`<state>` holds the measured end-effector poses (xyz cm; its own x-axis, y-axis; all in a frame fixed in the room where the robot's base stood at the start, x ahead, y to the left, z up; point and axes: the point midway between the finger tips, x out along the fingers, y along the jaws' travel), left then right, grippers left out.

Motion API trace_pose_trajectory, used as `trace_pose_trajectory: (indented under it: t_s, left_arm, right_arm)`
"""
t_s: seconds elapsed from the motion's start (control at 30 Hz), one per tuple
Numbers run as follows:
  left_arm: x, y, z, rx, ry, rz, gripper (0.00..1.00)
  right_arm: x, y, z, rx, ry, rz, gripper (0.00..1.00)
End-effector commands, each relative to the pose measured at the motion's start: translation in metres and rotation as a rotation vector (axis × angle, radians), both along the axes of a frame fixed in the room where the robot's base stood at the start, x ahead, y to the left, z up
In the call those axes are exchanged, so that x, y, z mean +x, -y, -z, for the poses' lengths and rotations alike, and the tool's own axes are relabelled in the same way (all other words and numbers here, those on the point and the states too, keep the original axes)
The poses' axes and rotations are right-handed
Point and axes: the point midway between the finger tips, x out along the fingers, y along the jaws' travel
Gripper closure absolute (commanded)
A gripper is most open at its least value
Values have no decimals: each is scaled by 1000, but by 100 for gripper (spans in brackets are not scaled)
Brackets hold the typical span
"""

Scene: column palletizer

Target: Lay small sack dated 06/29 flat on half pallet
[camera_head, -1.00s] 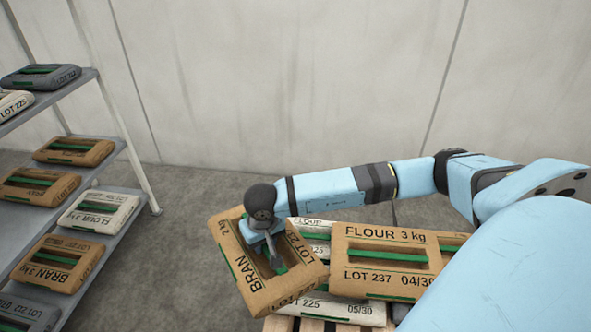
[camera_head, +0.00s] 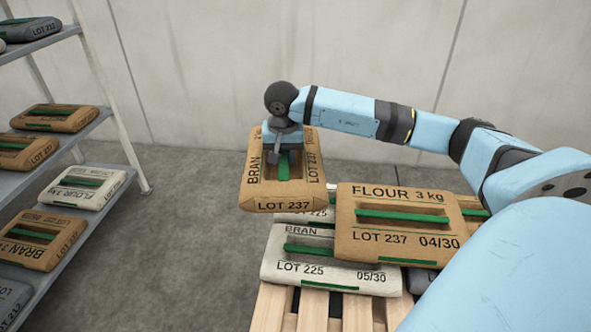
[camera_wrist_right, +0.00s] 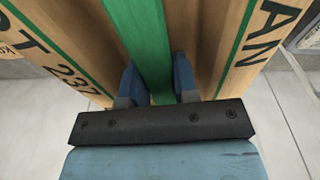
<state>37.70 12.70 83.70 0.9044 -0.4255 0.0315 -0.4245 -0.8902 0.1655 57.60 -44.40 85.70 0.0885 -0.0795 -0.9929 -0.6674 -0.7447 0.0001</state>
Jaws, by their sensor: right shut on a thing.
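My right gripper (camera_head: 284,160) is shut on the green strip of a brown bran sack (camera_head: 284,203) marked LOT 237. It holds the sack up over the back left of the stack on the pallet (camera_head: 268,312). In the right wrist view the two fingers (camera_wrist_right: 158,85) sit on both sides of the green strip. The date on the held sack cannot be read in these frames. My left gripper is not in view.
On the pallet lie a white bran sack (camera_head: 270,265) dated 05/30 and a brown flour sack (camera_head: 400,250) dated 04/30, with other sacks partly hidden. A shelf rack (camera_head: 108,125) with several sacks stands at the left. Open floor (camera_head: 190,250) lies between.

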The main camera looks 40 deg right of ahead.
Motion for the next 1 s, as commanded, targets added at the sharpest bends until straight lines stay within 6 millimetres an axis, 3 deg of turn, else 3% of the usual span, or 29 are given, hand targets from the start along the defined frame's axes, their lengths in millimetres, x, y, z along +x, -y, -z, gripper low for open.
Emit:
trace_pose_trajectory:
  t_s: [0.03, 0.3, 0.6, 0.77, 1.0]
  left_arm:
    - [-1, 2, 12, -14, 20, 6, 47]
    - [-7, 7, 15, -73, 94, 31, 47]
    - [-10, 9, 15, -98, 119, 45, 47]
    - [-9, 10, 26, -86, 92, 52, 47]
    - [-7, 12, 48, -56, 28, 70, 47]
  right_arm:
    - [3, 8, 9, 1, 9, 26, 100]
    - [7, 36, 12, 1, 8, 125, 100]
    - [7, 47, 16, 1, 6, 166, 100]
    - [7, 47, 40, 2, 3, 167, 100]
    - [7, 47, 90, 2, 4, 167, 100]
